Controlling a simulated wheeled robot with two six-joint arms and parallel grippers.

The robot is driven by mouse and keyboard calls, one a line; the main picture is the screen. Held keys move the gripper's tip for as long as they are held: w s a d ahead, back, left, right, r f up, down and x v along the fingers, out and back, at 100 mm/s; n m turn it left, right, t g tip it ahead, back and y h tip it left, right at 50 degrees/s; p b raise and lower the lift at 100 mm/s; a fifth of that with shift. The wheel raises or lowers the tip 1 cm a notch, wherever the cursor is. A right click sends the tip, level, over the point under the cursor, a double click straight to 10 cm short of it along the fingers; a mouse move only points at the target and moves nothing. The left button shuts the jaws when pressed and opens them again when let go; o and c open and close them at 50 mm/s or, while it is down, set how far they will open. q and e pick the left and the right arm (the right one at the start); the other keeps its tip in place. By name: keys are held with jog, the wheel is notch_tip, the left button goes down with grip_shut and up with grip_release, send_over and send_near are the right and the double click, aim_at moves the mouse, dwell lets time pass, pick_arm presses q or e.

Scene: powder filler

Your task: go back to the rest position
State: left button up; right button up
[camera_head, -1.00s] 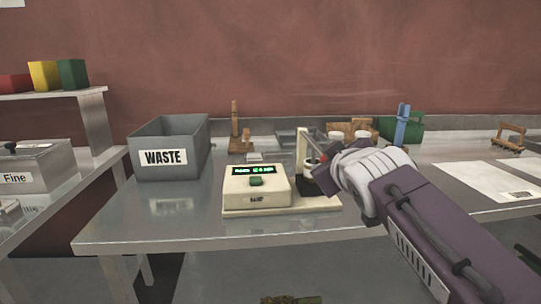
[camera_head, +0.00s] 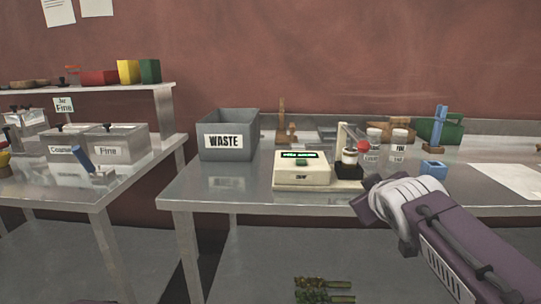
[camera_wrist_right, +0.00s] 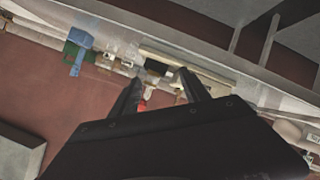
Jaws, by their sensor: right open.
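My right gripper (camera_head: 368,200) is at the front edge of the bench in the head view, to the right of the filler machine, and it holds nothing that I can see. In the right wrist view its two dark fingers (camera_wrist_right: 162,90) are spread apart, with the bench in a tilted view beyond them. The cream filler machine (camera_head: 301,178) with a lit green display stands on the bench. A small jar (camera_head: 349,156) stands at its right side on a black holder (camera_head: 348,171). My left gripper is not in view.
A grey WASTE bin (camera_head: 240,118) stands left of the machine. Two white-lidded jars (camera_head: 374,136) (camera_head: 399,136) and a blue stand (camera_head: 434,168) are behind and right. A side table (camera_head: 128,180) with Coarse and Fine boxes is left. A gap separates the tables.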

jog(key=s+a+f+m+g+y, duration=0.1)
jog(key=s+f+g, duration=0.25)
jog(key=f, duration=0.85)
jog(key=s+a+f+g, duration=0.1)
jog(key=s+f+g, duration=0.25)
jog(key=f, duration=0.85)
jog(key=s+a+f+m+g+y, duration=0.1)
jog(key=s+a+f+m+g, duration=0.2)
jog(key=s+f, duration=1)
notch_tip(320, 180, up, 30)
jog(key=s+m+g+p, duration=0.1)
jog(key=p, duration=2.8)
jog(key=shift+d+f+y, duration=0.2)
jog(key=shift+d+y, duration=0.05)
jog(key=shift+y, duration=0.05)
